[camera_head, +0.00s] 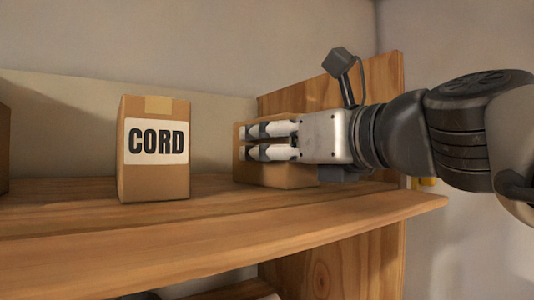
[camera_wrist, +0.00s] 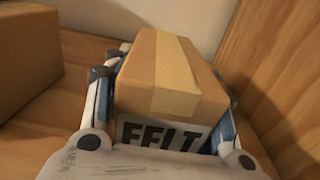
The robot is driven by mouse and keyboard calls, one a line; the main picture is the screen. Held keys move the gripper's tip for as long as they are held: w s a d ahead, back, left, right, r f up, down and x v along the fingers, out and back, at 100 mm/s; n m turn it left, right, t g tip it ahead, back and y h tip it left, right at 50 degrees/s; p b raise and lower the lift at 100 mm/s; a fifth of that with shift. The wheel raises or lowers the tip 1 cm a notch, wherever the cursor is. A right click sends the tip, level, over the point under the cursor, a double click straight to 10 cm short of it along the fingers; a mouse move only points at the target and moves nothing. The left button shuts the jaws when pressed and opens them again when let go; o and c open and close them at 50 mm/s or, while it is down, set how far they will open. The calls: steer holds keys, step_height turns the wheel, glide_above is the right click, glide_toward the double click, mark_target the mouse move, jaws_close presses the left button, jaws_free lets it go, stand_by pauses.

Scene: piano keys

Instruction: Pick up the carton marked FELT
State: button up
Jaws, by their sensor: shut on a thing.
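The carton marked FELT (camera_wrist: 140,75) is a brown box with a tan tape strip on top and a white label. In the wrist view its label is partly cut off by my gripper. My gripper (camera_wrist: 165,85) is shut on it, with one finger along each side. In the head view the FELT carton (camera_head: 262,177) is at the right end of the wooden shelf, and my gripper (camera_head: 268,140) covers much of its front, label included. I cannot tell whether the carton is touching the shelf or slightly raised.
A carton marked CORD (camera_head: 155,165) stands upright on the shelf (camera_head: 80,222), left of the FELT carton with a gap between. Part of another carton (camera_head: 3,150) shows at the far left edge. A wooden side panel (camera_head: 385,80) closes the shelf on the right, close to my gripper.

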steer(key=shift+s+d+r, duration=0.1)
steer(key=shift+s+r, duration=0.05)
steer(key=shift+s, duration=0.25)
steer(key=shift+c, duration=1.2)
steer(key=shift+w, duration=0.3)
steer(key=c, duration=0.4)
steer(key=shift+s, duration=0.15)
